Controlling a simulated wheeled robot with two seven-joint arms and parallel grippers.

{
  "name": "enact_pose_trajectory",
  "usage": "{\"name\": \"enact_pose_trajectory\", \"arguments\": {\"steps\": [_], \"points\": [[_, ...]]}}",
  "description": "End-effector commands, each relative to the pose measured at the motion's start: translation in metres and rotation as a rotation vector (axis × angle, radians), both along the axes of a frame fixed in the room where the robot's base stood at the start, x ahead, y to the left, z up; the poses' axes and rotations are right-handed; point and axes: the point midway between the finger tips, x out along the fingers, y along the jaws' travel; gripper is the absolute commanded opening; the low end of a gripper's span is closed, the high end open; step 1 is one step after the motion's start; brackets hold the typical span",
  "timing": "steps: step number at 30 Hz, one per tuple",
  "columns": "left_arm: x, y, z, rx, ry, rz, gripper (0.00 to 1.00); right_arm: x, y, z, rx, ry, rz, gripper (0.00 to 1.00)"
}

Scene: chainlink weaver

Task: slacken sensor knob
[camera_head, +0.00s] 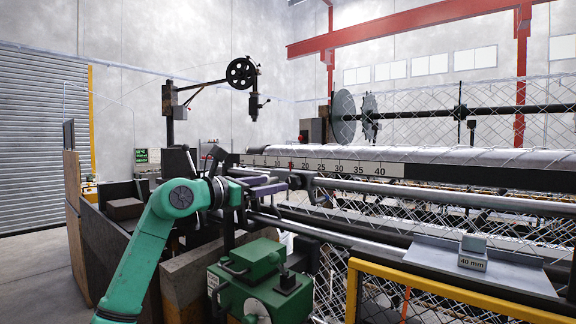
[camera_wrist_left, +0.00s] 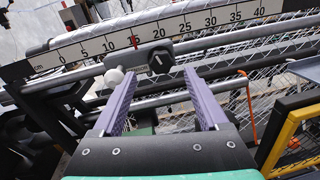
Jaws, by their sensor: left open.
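A black knob (camera_wrist_left: 160,61) sits on a grey sensor bracket (camera_wrist_left: 190,46) clamped on the rail below the scale, near the red mark at 15. A round white part (camera_wrist_left: 114,78) shows at the bracket's left end. In the head view the bracket (camera_head: 312,183) is small and the knob (camera_head: 295,181) is hard to make out. My left gripper (camera_head: 278,184) is open, its purple fingers pointing at the bracket. In the left wrist view the gripper (camera_wrist_left: 152,72) has nothing between its fingers, and the knob lies just beyond the tips. My right gripper is not in view.
The ruler (camera_head: 320,165) runs above the metal rails (camera_head: 430,194). A green machine housing (camera_head: 255,275) stands below my left arm. A yellow frame (camera_head: 430,285) and a 40 mm block (camera_head: 473,255) are at the right. Chainlink mesh (camera_head: 350,222) hangs behind the rails.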

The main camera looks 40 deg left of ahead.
Motion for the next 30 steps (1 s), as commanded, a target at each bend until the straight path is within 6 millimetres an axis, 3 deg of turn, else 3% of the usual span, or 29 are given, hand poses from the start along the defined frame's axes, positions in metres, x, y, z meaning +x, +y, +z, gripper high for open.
{"name": "enact_pose_trajectory", "arguments": {"steps": [1, 6, 10, 17, 19, 23, 24, 30], "points": [[0.014, -0.002, 0.012, -0.007, 0.001, -0.005, 0.76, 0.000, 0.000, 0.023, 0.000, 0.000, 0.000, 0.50], [0.050, -0.004, 0.008, -0.007, -0.001, -0.003, 0.76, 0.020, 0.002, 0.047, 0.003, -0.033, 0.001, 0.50], [0.063, -0.006, 0.003, -0.003, 0.000, -0.003, 0.76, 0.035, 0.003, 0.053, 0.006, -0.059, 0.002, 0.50], [0.065, -0.006, 0.000, 0.000, 0.000, -0.003, 0.76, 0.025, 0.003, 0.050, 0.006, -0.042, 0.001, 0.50], [0.065, -0.006, 0.000, 0.000, 0.000, -0.003, 0.57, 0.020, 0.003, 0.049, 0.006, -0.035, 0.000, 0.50], [0.065, -0.006, 0.000, -0.001, 0.000, -0.003, 0.08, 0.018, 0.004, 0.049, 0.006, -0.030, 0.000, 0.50], [0.065, -0.006, -0.001, -0.001, 0.000, -0.003, 0.00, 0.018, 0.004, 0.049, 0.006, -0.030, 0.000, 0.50], [0.065, -0.006, -0.001, -0.009, 0.001, -0.003, 0.00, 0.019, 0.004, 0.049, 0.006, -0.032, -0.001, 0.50]]}}
